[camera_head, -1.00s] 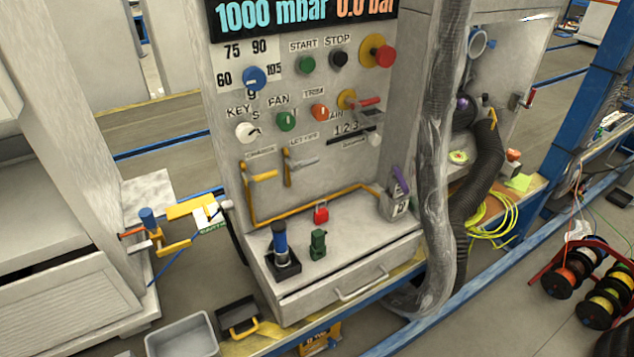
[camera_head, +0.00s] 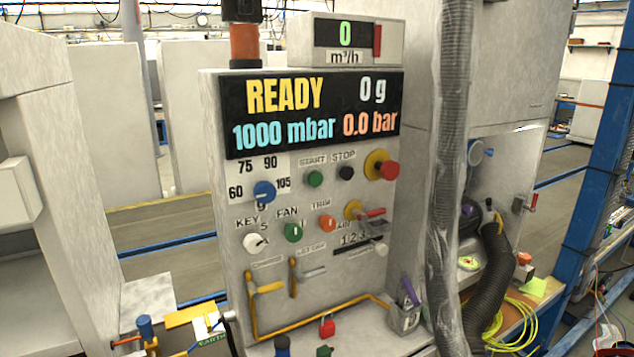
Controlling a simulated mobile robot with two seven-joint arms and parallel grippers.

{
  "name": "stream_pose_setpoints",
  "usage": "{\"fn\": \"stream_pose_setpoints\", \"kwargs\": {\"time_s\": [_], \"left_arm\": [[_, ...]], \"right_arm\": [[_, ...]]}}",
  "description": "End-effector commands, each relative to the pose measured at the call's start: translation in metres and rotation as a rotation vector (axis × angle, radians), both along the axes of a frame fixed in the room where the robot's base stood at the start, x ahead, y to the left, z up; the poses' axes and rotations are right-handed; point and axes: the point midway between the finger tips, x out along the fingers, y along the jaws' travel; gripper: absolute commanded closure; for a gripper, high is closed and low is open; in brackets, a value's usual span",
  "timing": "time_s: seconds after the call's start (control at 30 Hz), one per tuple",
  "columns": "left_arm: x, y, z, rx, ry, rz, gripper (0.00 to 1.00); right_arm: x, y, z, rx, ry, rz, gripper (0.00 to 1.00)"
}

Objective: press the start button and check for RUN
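The green start button (camera_head: 315,179) sits under the START label on the upright grey panel, left of the black stop button (camera_head: 346,172). The display (camera_head: 313,113) above reads READY in yellow, with 0 g, 1000 mbar and 0.0 bar. A red emergency knob on a yellow base (camera_head: 388,169) is right of the stop button. Neither of my grippers shows in the head view, so nothing of mine is seen touching the panel.
A blue dial (camera_head: 264,192), white key switch (camera_head: 255,243), green fan knob (camera_head: 293,232) and orange trim knob (camera_head: 327,223) surround the start button. The panel's front looks unobstructed.

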Motion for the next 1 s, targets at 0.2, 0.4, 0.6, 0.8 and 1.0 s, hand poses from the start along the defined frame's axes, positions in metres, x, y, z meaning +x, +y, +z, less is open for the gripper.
{"fn": "stream_pose_setpoints", "kwargs": {"time_s": [0.2, 0.4, 0.6, 0.8, 1.0], "left_arm": [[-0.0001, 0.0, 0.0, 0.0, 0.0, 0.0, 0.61], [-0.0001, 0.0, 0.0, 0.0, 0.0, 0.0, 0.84], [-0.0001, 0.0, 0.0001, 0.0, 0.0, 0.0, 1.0], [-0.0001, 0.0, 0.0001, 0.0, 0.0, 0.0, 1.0], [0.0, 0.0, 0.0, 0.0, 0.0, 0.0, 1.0]], "right_arm": [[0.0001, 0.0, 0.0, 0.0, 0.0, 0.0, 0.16], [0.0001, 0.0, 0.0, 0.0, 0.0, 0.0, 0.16], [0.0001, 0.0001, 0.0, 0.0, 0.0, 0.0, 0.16], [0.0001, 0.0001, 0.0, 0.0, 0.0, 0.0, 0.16], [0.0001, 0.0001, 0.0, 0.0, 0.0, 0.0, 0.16]]}}
